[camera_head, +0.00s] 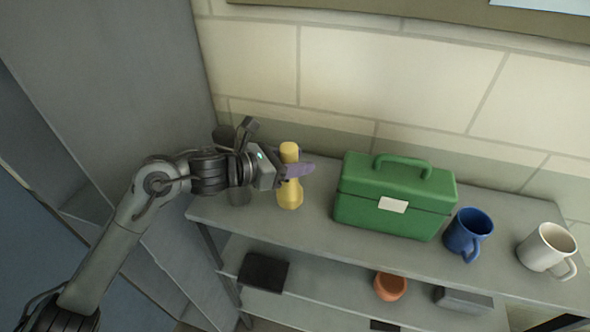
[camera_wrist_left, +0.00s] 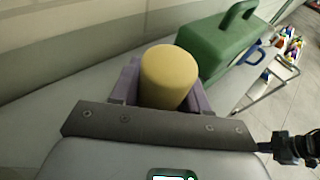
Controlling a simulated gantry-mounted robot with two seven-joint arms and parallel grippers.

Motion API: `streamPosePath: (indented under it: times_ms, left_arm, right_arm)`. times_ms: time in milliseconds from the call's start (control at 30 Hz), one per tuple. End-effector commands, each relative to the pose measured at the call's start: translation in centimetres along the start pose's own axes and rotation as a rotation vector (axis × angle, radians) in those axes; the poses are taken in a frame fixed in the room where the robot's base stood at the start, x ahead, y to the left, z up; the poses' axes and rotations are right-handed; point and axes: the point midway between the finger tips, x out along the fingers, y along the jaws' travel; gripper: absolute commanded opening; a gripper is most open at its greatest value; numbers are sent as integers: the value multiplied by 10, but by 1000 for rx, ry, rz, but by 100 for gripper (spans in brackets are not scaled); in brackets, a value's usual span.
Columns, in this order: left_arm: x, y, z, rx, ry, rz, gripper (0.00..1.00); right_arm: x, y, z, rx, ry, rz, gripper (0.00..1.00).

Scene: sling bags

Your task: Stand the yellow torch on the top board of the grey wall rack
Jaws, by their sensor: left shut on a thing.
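The yellow torch (camera_head: 290,192) is upright near the left end of the top board (camera_head: 320,230) of the grey wall rack. My left gripper (camera_head: 292,171), with purple fingers, is shut around its middle from the left. In the left wrist view the torch's round yellow end (camera_wrist_left: 169,70) shows between the purple fingers. The torch's wide lower end appears at or just above the board; I cannot tell whether it touches. A dark jointed part at the right edge of the left wrist view may be my right arm; its fingers are not clear.
A green toolbox (camera_head: 395,197), a blue mug (camera_head: 466,235) and a white mug (camera_head: 546,249) stand to the right on the top board. The lower board holds a black box (camera_head: 264,272) and orange pot (camera_head: 390,287).

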Motion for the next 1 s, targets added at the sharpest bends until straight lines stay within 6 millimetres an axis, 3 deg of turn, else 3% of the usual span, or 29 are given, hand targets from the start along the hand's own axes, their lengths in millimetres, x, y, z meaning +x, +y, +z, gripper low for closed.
streamPosePath:
  times_ms: [133, 467, 933, 967, 1000]
  left_arm:
    - [1, 2, -4, 0, -1, -1, 0]
    - [11, 3, -37, -2, -1, 0, 0]
    - [13, 2, -44, 1, -1, 1, 0]
    - [13, 2, -43, 1, 0, 0, 48]
    - [13, 2, -42, 1, 0, 0, 54]
  right_arm:
    - [-3, 2, -1, -5, 1, 6, 0]
    - [-15, 3, -5, -7, 1, 8, 0]
    - [-8, 1, -4, 1, 3, 2, 0]
    - [-9, 1, -4, 2, 3, 1, 0]
    - [-10, 1, -4, 2, 2, 1, 0]
